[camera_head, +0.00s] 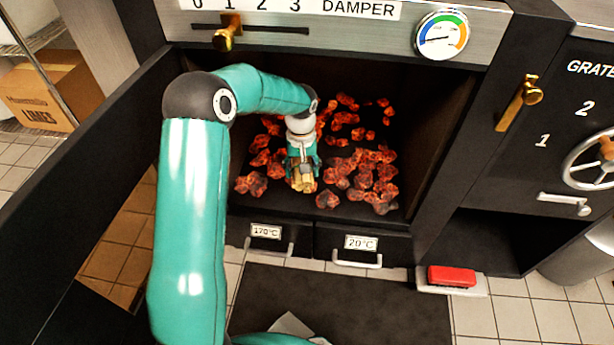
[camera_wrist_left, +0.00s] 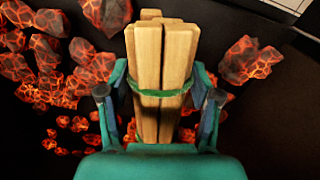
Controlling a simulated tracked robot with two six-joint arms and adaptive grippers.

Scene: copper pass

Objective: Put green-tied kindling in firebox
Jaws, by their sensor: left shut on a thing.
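The green-tied kindling is a bundle of pale wooden sticks with a green band (camera_wrist_left: 160,55). My left gripper (camera_head: 302,172) is shut on it, with a finger on each side of the sticks in the left wrist view (camera_wrist_left: 160,100). In the head view the small bundle (camera_head: 303,184) shows at the gripper's tip. The gripper is inside the open firebox (camera_head: 440,120), over glowing orange coals (camera_head: 365,165). I cannot tell whether the bundle touches the coals or the firebox floor. My right gripper is not in view.
The open firebox door (camera_head: 85,150) stands to the left. Above are the damper lever (camera_head: 228,35) and a dial gauge (camera_head: 441,35). Two drawers marked 170°C (camera_head: 265,232) and 20°C (camera_head: 360,243) sit below. A grate wheel (camera_head: 592,160) and red brush-like block (camera_head: 451,277) are at right.

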